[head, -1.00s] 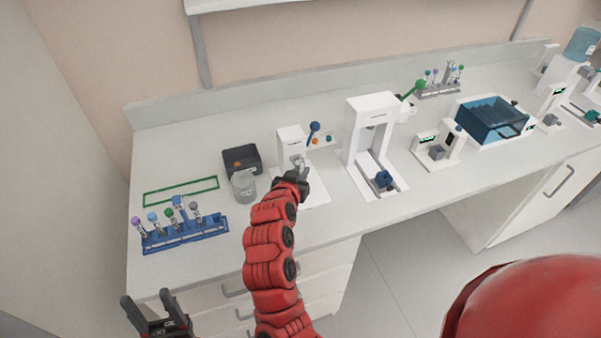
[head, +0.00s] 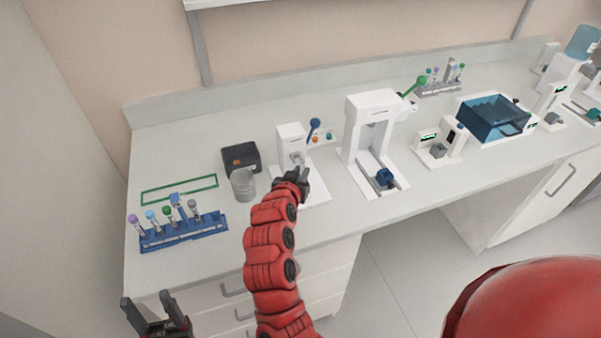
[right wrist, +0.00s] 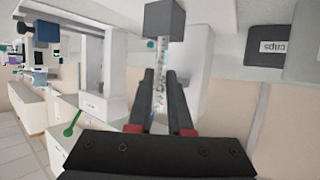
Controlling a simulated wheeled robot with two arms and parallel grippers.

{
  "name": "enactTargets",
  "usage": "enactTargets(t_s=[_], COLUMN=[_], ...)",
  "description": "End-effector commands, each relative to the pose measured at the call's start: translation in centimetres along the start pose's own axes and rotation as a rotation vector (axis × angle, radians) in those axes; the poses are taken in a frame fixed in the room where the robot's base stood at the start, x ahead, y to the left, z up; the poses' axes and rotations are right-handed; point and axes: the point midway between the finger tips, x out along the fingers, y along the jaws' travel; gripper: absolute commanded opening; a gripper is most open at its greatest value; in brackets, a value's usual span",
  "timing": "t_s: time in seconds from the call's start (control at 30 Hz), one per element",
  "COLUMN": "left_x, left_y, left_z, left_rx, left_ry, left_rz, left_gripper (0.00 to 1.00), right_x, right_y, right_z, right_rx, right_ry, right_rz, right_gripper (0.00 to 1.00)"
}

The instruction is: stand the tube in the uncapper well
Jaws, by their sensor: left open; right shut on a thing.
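The white uncapper (head: 290,140) with a blue lever (head: 314,125) stands on the bench. My right gripper (head: 303,173) is in front of it, over its base. In the right wrist view my right gripper (right wrist: 160,80) is shut on the clear, labelled tube (right wrist: 160,65). The tube's far end meets the grey well block (right wrist: 165,18); I cannot tell whether it is inside the well or just at its mouth. My left gripper (head: 155,318) is open and empty at the lower left, in front of the bench.
A blue rack (head: 185,235) with several capped tubes stands at the left. A dark caps bin (head: 241,158) and a clear beaker (head: 243,184) are left of the uncapper. A taller white press with a green lever (head: 375,125) stands to its right. Bench inside the green outline is clear.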

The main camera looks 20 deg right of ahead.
Motion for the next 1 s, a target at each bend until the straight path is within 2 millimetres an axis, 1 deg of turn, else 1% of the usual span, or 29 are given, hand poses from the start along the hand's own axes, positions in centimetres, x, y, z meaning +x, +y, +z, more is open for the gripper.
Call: enactTargets(t_s=[0.17, 0.67, 0.97, 1.0], left_x=[-0.1, -1.6, -1.6, -1.6], left_y=[0.0, 0.1, 0.1, 0.1], left_z=[0.0, 0.3, 0.3, 0.3], left_rx=[0.0, 0.0, 0.0, 0.0], left_ry=[0.0, 0.0, 0.0, 0.0], left_rz=[0.0, 0.0, 0.0, 0.0], left_gripper=[0.58, 0.58, 0.58, 0.58], right_x=[0.0, 0.5, 0.5, 0.5], right_y=[0.0, 0.0, 0.0, 0.0], right_z=[0.1, 1.2, 1.2, 1.2], right_rx=[0.0, 0.0, 0.0, 0.0], right_ry=[0.0, -0.001, -0.001, -0.001], right_rz=[0.0, 0.0, 0.0, 0.0], right_gripper=[0.0, 0.0, 0.0, 0.21])
